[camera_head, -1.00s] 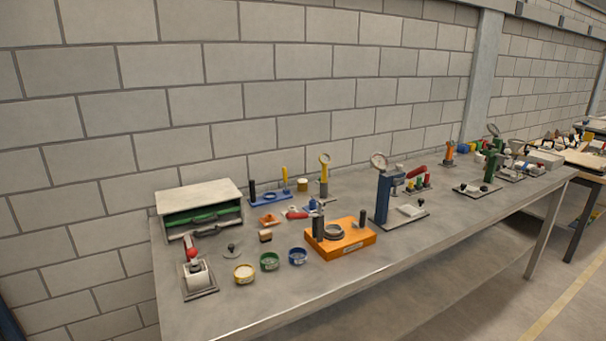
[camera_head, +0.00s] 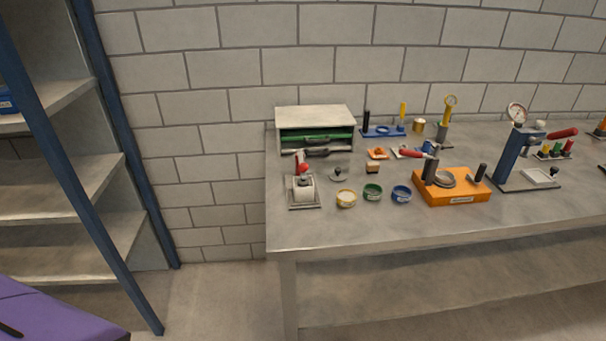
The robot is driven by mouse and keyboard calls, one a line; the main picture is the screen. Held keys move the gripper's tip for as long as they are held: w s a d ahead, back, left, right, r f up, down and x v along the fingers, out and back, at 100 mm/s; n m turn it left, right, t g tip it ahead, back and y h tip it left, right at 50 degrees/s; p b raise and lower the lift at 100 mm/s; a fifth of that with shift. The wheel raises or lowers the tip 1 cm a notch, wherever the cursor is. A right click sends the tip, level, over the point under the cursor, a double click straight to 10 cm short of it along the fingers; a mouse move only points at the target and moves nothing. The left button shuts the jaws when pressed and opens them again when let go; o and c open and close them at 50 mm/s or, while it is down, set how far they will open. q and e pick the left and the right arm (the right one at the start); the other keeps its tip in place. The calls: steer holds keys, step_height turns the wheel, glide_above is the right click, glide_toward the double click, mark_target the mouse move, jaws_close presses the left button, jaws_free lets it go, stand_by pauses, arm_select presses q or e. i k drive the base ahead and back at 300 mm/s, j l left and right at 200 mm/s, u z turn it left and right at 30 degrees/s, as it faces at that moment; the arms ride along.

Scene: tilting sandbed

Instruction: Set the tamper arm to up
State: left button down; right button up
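No label marks a tamper arm, and I cannot tell which lever it is. A small device (camera_head: 303,189) with a pale block on a dark-edged plate stands at the bench's left front. A lever with a red ball knob (camera_head: 303,168) rises over it and leans back; its exact angle is too small to tell. A blue press (camera_head: 510,158) with a round gauge (camera_head: 517,112) and a red-gripped handle (camera_head: 562,133) near it stands further right. Neither of my grippers is in view.
The grey workbench (camera_head: 330,228) carries an orange fixture (camera_head: 452,190), a drawer box (camera_head: 315,120) and yellow, green and blue rings (camera_head: 373,192). A blue-framed shelf (camera_head: 95,170) stands left, with clear floor between. A purple surface (camera_head: 50,310) shows at lower left.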

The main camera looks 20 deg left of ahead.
mark_target(303, 181)
steer(key=i+j+u, duration=0.1)
steer(key=i+j, duration=0.3)
steer(key=i, duration=0.15)
steer(key=i+j+u, duration=0.1)
steer(key=i+j, duration=0.2)
steer(key=i, duration=0.25)
